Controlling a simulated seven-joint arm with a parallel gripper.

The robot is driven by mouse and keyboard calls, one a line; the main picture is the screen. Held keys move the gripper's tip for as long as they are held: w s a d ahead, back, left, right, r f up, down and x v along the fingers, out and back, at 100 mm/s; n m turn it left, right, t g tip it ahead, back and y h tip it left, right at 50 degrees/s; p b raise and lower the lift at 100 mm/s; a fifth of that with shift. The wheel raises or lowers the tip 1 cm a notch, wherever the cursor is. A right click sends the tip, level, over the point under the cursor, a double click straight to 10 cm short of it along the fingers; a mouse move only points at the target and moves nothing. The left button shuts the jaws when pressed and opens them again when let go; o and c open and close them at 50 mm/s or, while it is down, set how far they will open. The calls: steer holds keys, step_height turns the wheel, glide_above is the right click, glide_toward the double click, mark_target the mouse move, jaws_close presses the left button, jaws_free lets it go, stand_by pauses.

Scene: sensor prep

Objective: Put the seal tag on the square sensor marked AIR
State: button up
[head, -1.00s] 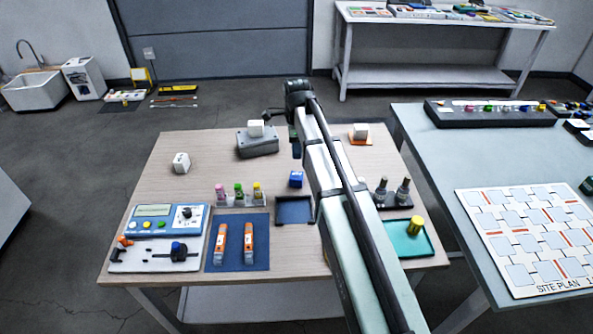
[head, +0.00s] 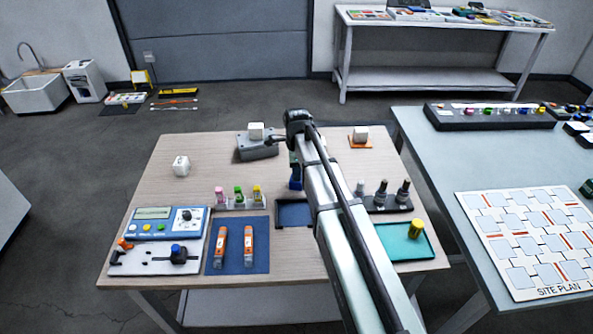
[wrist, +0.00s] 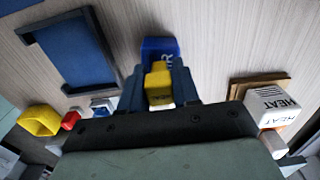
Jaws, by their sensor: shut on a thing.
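The blue square sensor (wrist: 160,47) stands on the wooden table in the wrist view, with letters ending in "IR" on its visible face. My gripper (wrist: 158,84) is shut on a small yellow piece with a white lower part, which I take for the seal tag (wrist: 158,80). The tag is in front of the blue sensor in this view; I cannot tell whether they touch. In the head view my gripper (head: 295,172) is at the blue sensor's place and hides most of it, and the tag is not clear there.
An empty dark-blue tray (head: 293,224) lies just nearer than my gripper. A grey box (head: 257,148) with a white block stands behind left. Colored vials (head: 239,196) and dark bottles (head: 382,190) flank the tray.

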steer(key=shift+f, duration=0.15)
steer(key=o, duration=1)
step_height(320, 180, up, 12)
steer(key=shift+r, duration=0.2)
stand_by(0.4)
